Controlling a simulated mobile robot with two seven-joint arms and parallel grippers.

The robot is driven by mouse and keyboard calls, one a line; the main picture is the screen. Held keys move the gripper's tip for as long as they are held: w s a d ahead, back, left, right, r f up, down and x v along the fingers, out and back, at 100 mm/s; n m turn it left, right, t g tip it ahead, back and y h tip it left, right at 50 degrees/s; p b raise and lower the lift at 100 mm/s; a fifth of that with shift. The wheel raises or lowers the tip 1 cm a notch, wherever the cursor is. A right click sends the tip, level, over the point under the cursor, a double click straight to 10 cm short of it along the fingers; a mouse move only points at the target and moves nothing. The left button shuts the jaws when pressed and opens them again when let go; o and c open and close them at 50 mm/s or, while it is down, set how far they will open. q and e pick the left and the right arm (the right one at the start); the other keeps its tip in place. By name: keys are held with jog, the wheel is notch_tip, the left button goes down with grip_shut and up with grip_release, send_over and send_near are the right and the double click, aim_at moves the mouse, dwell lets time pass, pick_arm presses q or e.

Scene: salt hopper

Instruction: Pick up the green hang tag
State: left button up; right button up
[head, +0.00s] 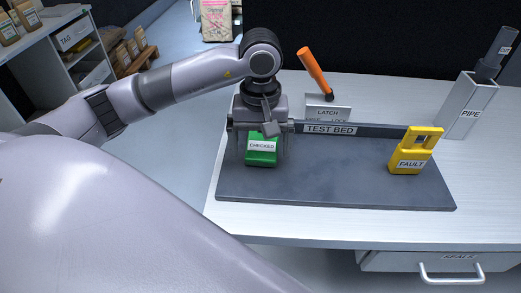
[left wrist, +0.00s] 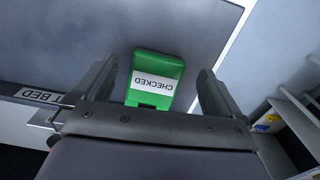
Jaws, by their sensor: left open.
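The green hang tag (head: 262,158) with a white "CHECKED" label stands at the left end of the grey test bed (head: 330,190). Its top is hidden behind my gripper in the head view. My left gripper (head: 262,150) is pointed down over the tag, with its fingers open. In the left wrist view, the green tag (left wrist: 155,78) shows between the two fingers (left wrist: 158,88), with a visible gap on each side. My right gripper is in neither view.
A yellow "FAULT" tag (head: 411,158) is at the right end of the test bed. An orange-handled latch lever (head: 315,72) rises behind the rail. A grey pipe holder (head: 466,105) stands at the far right. The drawer (head: 440,262) is below the table front.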

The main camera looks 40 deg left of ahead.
pick_arm(q)
grip_shut()
jog(key=shift+c, duration=1.2)
grip_release()
